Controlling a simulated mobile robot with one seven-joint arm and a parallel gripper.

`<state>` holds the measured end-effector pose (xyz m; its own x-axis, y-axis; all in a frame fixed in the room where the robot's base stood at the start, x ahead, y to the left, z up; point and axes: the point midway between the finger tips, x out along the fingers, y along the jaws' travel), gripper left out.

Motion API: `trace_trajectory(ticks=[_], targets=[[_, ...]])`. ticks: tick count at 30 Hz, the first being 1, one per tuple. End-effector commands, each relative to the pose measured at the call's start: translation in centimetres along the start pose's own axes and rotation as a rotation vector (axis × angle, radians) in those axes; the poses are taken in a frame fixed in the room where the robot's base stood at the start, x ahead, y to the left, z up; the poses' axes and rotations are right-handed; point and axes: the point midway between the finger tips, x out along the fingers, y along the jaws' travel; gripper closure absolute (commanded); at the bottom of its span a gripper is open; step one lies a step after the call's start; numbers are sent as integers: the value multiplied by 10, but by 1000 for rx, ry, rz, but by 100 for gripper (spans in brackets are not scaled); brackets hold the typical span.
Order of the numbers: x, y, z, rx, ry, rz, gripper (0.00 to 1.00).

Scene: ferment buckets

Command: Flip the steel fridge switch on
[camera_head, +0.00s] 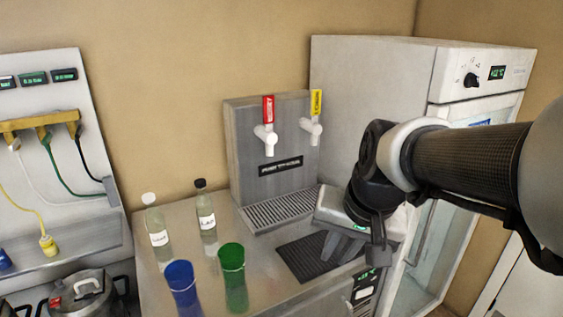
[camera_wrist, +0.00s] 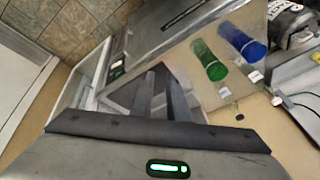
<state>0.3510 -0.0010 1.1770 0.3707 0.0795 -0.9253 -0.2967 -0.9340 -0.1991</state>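The steel counter unit (camera_head: 320,298) has a small control panel (camera_head: 365,285) with a lit green display on its front, at the bottom of the head view. A dark spot on the panel may be a switch, but its position is too small to read. The panel also seems to show as a small dark patch in the wrist view (camera_wrist: 117,65). My gripper (camera_head: 343,248) hangs above the counter's right front part, over a black mat, up and left of the panel. In the wrist view its two grey fingers (camera_wrist: 158,75) lean close together at the tips; whether they touch is unclear. It holds nothing visible.
A tall fridge (camera_head: 375,95) with a black knob (camera_head: 471,80) and lit display stands behind my arm. A two-tap dispenser (camera_head: 270,145), two bottles (camera_head: 206,215), a blue cup (camera_head: 183,285) and a green cup (camera_head: 233,275) stand left on the counter.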

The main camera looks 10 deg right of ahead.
Motion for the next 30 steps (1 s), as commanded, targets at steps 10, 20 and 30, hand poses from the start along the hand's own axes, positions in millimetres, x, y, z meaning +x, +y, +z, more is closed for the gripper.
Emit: trace_trajectory(ticks=[10, 20, 30], targets=[[133, 48, -27, 473, -275, -61, 100], [248, 109, -35, 957, -508, -250, 100], [342, 175, -37, 1420, -640, -537, 100]])
